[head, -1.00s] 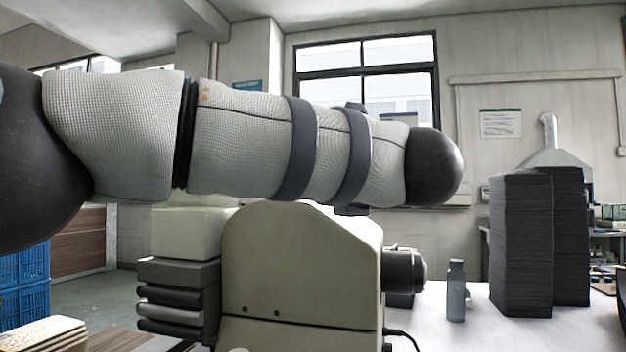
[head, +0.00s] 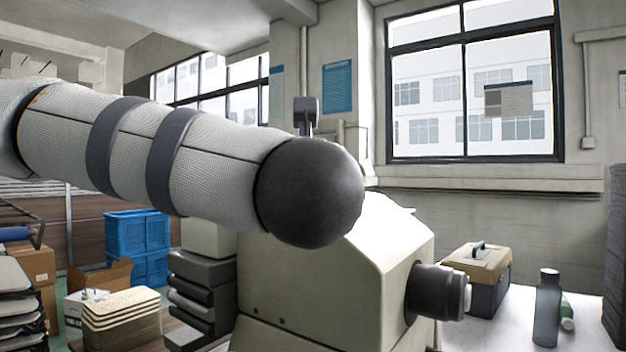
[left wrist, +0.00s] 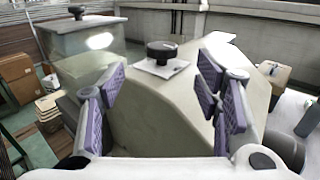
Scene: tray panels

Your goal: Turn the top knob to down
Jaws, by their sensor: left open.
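A round black knob (left wrist: 162,52) sits on a white square plate on top of the pale machine housing (left wrist: 165,105) in the left wrist view. My left gripper (left wrist: 161,76) is open and empty, with its purple-padded fingers spread to either side of the line to the knob. The knob shows beyond the gap, apart from the pads. In the head view the housing (head: 345,290) stands below and behind my left arm. The knob and the left gripper are hidden there. My right gripper is in neither view.
A dark cylindrical part (head: 437,291) sticks out of the housing's right side. A toolbox (head: 490,285) and a bottle (head: 547,305) stand on the white table to the right. Dark stacked trays (head: 200,290) and blue crates (head: 137,245) are at the left.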

